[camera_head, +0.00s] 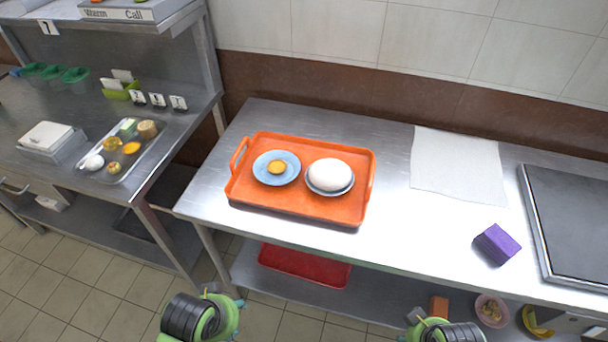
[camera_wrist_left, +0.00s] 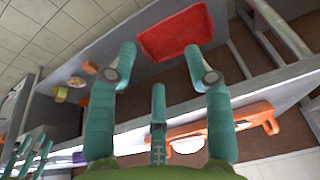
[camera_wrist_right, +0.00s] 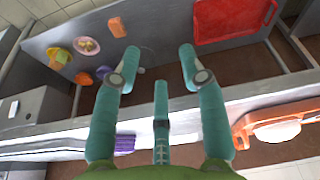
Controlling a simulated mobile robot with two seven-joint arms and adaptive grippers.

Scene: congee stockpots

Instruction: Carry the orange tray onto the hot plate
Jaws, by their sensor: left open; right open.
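The orange tray (camera_head: 300,203) lies flat on the steel table in the head view, with a raised handle at each short end. It holds a blue plate (camera_head: 263,171) with a small orange-yellow item and a bowl (camera_head: 330,187) with a white rounded top. The hot plate (camera_head: 580,215), dark and metal-framed, is at the far right, partly cut off. My left gripper (camera_wrist_left: 160,50) is open and empty, in front of the table and below the tray's level in view. My right gripper (camera_wrist_right: 155,52) is open and empty, in front of the table further right. Neither touches the tray.
A white cloth (camera_head: 457,165) and a purple block (camera_head: 497,244) lie between tray and hot plate. A red tray (camera_head: 305,266) is on the lower shelf. A side counter with a metal food tray (camera_head: 122,170) stands left. Bare steel lies right of the orange tray.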

